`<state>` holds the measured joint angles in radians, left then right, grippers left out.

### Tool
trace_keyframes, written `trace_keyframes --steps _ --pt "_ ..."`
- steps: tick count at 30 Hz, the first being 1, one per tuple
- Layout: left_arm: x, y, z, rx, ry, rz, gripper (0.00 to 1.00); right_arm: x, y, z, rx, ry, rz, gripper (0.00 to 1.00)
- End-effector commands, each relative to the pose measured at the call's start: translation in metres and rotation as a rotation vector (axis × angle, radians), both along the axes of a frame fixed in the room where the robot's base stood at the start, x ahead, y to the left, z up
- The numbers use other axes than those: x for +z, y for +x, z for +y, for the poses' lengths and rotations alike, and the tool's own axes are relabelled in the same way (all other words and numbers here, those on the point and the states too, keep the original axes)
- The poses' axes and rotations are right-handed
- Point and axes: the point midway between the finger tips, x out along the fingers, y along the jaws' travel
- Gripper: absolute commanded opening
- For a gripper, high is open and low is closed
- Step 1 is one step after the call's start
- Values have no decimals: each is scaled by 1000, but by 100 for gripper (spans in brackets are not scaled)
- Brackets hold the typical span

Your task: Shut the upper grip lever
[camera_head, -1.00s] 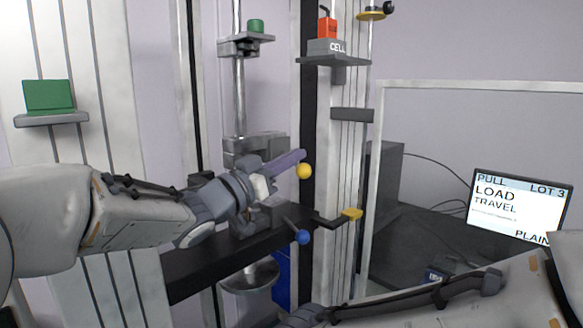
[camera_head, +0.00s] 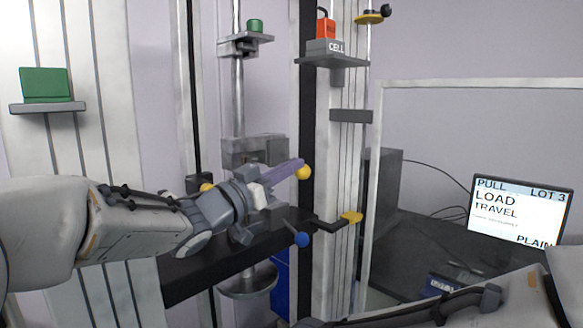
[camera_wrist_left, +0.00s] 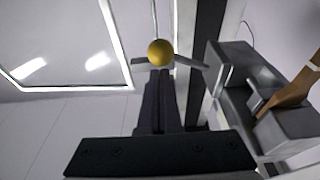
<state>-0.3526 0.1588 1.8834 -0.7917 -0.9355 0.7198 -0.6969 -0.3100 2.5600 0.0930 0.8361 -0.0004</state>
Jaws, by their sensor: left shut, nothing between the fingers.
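The upper grip (camera_head: 255,150) is a grey block on the machine's column. Its lever ends in a yellow ball knob (camera_head: 303,173). My left gripper (camera_head: 300,164) is shut and empty, its purple fingers pointing right; the tips overlap the knob's upper left in the head view. In the left wrist view, the yellow knob (camera_wrist_left: 160,52) shows just beyond the shut fingertips (camera_wrist_left: 158,72), with a grey lever bar beside it. I cannot tell whether they touch. The grey grip (camera_wrist_left: 245,95) stands at right there with a tan strip (camera_wrist_left: 290,98). My right gripper is out of view.
A lever with a blue knob (camera_head: 301,239) is below the gripper. A yellow pointer (camera_head: 351,217) and the CELL block (camera_head: 331,47) are on the right column. A monitor (camera_head: 520,210) stands at right. A green block (camera_head: 45,84) sits on a left shelf.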

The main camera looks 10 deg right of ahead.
Motion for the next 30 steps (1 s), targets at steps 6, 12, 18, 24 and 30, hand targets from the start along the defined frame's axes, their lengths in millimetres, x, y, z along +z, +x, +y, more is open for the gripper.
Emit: trace_keyframes --steps 6,12,18,24,30 --pt "4 0 0 0 -1 -1 0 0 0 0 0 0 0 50" --pt "36 1 0 0 -1 -7 0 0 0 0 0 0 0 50" --pt "62 -25 -30 -7 -2 -4 0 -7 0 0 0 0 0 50" --pt "87 -51 -61 -6 -2 -3 0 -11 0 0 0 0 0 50" --pt "104 -68 -82 -3 -2 -1 0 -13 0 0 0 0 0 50"
